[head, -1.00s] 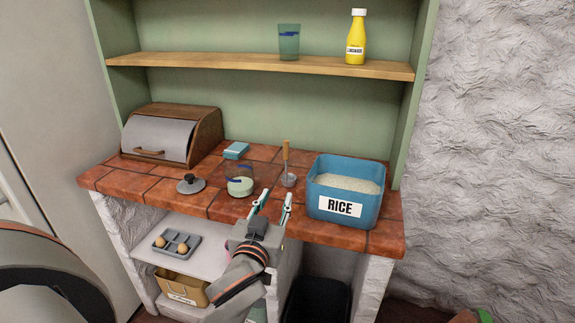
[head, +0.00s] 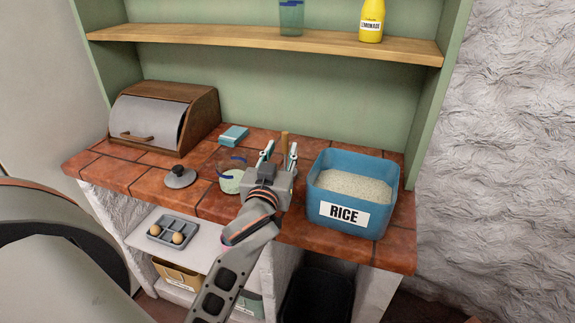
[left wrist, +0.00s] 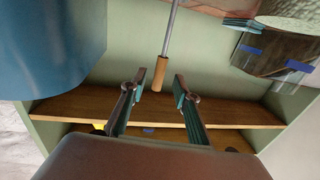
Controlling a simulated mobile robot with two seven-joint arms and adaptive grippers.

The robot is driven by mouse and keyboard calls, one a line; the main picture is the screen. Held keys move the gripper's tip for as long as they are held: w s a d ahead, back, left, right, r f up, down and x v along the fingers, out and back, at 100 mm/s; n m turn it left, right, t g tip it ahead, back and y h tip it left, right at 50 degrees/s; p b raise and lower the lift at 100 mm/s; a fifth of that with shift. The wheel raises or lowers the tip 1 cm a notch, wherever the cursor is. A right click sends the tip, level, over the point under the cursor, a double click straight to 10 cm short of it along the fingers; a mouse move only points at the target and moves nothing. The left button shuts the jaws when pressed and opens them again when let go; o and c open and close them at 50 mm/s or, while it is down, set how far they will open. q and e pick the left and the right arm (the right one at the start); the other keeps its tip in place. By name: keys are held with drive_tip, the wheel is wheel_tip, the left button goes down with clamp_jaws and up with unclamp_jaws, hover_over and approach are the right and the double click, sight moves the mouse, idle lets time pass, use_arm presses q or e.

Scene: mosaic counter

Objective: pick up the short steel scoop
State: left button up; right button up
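The scoop has a wooden handle (head: 285,140) that sticks up on the counter behind my left gripper (head: 279,156). Its lower part is hidden by the gripper in the head view. In the left wrist view, which looks upside down, the handle (left wrist: 161,73) and a thin steel shaft (left wrist: 171,30) show; the bowl is out of frame. My left gripper (left wrist: 159,80) is open and empty. The handle's end lies in line with the gap between the fingers, touching neither; I cannot tell how far beyond the tips it is. My right gripper is not in view.
The blue rice bin (head: 329,228) stands close on the right. A glass jar (head: 231,165) with pale contents stands close on the left, beside a grey lid (head: 179,178) and a blue block (head: 233,135). A wooden shelf (head: 200,39) runs above; a bread box (head: 204,110) is back left.

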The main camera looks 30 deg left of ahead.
sight(284, 143)
use_arm(q)
drive_tip(key=x, duration=0.4)
drive_tip(key=shift+w+r, duration=0.15)
clamp_jaws()
drive_tip(key=shift+r, duration=0.1)
